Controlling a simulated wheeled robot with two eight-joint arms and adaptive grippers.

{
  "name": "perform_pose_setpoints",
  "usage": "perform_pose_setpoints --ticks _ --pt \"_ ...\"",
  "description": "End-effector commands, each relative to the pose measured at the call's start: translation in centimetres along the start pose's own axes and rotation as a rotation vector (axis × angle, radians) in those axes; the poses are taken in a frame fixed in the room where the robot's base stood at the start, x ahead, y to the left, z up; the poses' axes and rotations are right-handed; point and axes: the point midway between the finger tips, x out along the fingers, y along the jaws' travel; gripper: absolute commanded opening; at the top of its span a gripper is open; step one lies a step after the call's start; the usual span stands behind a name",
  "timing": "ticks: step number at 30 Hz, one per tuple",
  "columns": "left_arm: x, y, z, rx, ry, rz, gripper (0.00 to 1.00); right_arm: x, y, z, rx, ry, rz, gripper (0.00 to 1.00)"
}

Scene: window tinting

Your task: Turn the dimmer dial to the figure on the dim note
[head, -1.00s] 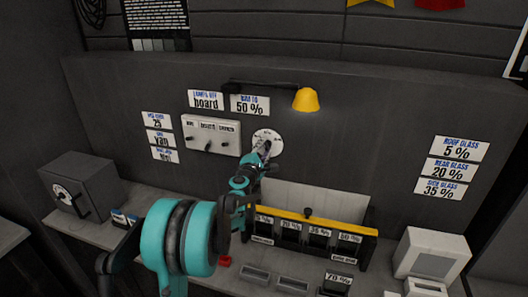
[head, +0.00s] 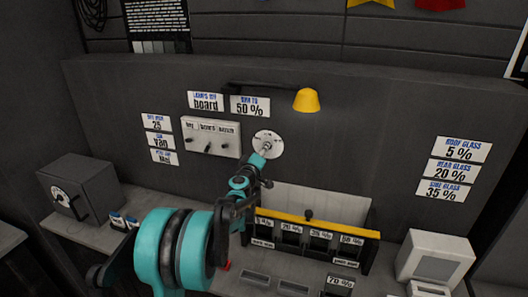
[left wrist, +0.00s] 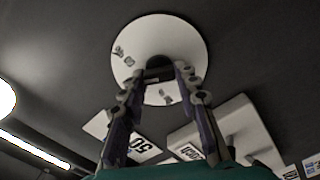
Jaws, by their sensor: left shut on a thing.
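The dimmer dial (head: 276,136) is a round white disc with a dark knob, on the dark upright panel. In the left wrist view the disc (left wrist: 186,42) fills the upper middle, with small marks around its rim that I cannot read. My left gripper (head: 266,150) is at the dial, its fingers pointing into the panel. In the left wrist view its two fingers (left wrist: 158,76) are on either side of the dark knob (left wrist: 158,64), shut on it. The dim note (head: 249,106) reads "DIM TO 50 %" and is above and left of the dial. My right gripper is out of view.
A yellow lamp (head: 306,100) juts out above and right of the dial. A white switch board (head: 211,136) is left of it. Below stands a black and yellow rack (head: 315,224) with percent labels. A grey box (head: 80,186) stands at the left of the bench.

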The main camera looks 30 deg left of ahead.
Motion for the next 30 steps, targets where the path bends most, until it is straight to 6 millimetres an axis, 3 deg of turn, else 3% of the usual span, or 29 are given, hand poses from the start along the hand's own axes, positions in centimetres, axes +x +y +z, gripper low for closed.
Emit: perform_pose_setpoints --ticks 15,30 --pt "-0.07 0.06 0.18 0.421 -0.002 0.001 0.02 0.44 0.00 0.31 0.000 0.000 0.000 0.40" --pt "-0.08 0.10 0.22 0.564 -0.002 0.001 0.02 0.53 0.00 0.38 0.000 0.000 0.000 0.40"
